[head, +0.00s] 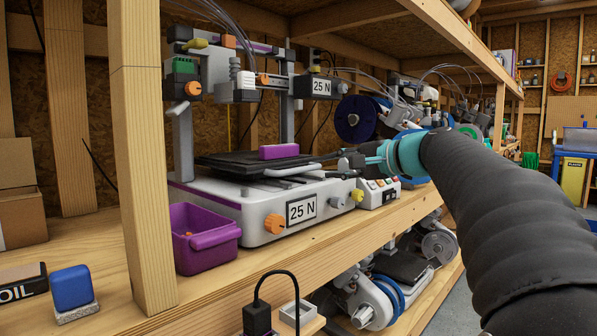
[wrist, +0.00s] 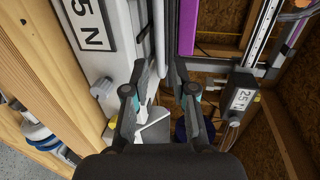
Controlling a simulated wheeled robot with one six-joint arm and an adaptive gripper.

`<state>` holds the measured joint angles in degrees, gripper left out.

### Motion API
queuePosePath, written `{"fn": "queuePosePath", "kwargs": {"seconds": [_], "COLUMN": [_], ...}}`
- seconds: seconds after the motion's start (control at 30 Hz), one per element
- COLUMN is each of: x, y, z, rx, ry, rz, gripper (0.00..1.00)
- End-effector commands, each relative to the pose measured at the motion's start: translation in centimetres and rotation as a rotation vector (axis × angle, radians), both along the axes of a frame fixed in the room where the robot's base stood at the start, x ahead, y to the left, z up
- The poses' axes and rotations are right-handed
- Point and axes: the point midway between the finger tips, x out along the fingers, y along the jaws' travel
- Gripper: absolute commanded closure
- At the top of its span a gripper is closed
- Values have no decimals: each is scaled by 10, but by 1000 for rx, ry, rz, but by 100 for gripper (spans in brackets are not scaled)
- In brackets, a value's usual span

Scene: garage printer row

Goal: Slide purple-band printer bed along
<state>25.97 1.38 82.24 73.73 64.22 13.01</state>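The printer (head: 268,208) labelled 25 N has a white base with a purple stripe on its side. Its black bed (head: 222,160) lies flat above the base and carries a purple block (head: 279,152). The block also shows at the top of the wrist view (wrist: 187,28). My gripper (head: 335,156) reaches in from the right, at the bed's right end. In the wrist view my gripper's fingers (wrist: 160,70) stand apart, pointing along the printer. The dark bed edge (wrist: 172,30) runs up just beyond the fingertips. I cannot tell whether either finger touches it.
A purple bin (head: 205,238) stands against the printer's front left. A wooden post (head: 145,150) rises left of it. A small control box (head: 378,192) sits below my gripper. A dark spool (head: 356,118) and further printers stand behind along the shelf.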

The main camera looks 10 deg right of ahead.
Motion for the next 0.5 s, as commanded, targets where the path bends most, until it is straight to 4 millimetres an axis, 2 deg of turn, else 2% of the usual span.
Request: {"fn": "queuePosePath", "kwargs": {"seconds": [0.3,0.5], "x": [48,71], "y": [36,52], "z": [-13,-19], "rx": [-1,-1], "ry": [2,2], "rz": [4,2], "gripper": [74,74]}}
